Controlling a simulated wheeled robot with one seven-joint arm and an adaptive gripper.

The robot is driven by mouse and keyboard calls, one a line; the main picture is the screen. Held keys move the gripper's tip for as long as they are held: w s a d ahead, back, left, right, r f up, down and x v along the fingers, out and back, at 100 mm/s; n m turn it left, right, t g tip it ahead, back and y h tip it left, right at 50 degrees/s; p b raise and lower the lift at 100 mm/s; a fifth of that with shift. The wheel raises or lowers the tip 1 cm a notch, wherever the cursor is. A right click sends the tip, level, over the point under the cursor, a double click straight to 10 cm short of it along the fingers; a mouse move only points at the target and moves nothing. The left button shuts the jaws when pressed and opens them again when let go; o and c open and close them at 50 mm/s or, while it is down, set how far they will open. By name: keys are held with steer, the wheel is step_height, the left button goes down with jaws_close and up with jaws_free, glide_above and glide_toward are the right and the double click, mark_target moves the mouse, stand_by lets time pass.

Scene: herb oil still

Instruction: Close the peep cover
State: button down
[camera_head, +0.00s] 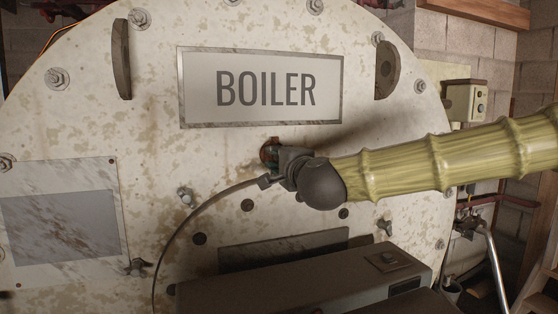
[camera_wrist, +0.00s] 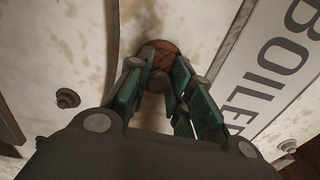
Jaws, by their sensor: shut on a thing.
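The boiler face (camera_head: 190,145) is a large pale, stained round plate. A small rust-brown round piece, which looks like the peep cover, sits on it below the BOILER sign; in the wrist view (camera_wrist: 158,47) it lies between my fingertips. My gripper (camera_head: 272,158) reaches in from the right and meets the plate there, hiding most of the piece in the head view. In the wrist view my gripper (camera_wrist: 160,68) has its teal-padded fingers on both sides of the brown piece, shut on it. Whether the peep hole is covered cannot be told.
The BOILER sign (camera_head: 262,88) is just above my gripper. Two dark brackets (camera_head: 121,60) (camera_head: 386,70) and several bolts stand out from the plate. A grey rectangular panel (camera_head: 62,222) is at left. A dark box (camera_head: 300,285) is below. A thin curved cable runs down from my gripper.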

steer(key=shift+f, duration=0.25)
steer(key=c, duration=1.3)
jaws_free()
steer(key=shift+s+d+r, duration=0.1)
steer(key=shift+d, duration=0.05)
steer(key=shift+o, duration=0.2)
steer(key=shift+r, duration=0.1)
steer(key=v, duration=1.1)
steer(key=shift+s, duration=0.4)
steer(key=shift+d, duration=0.1)
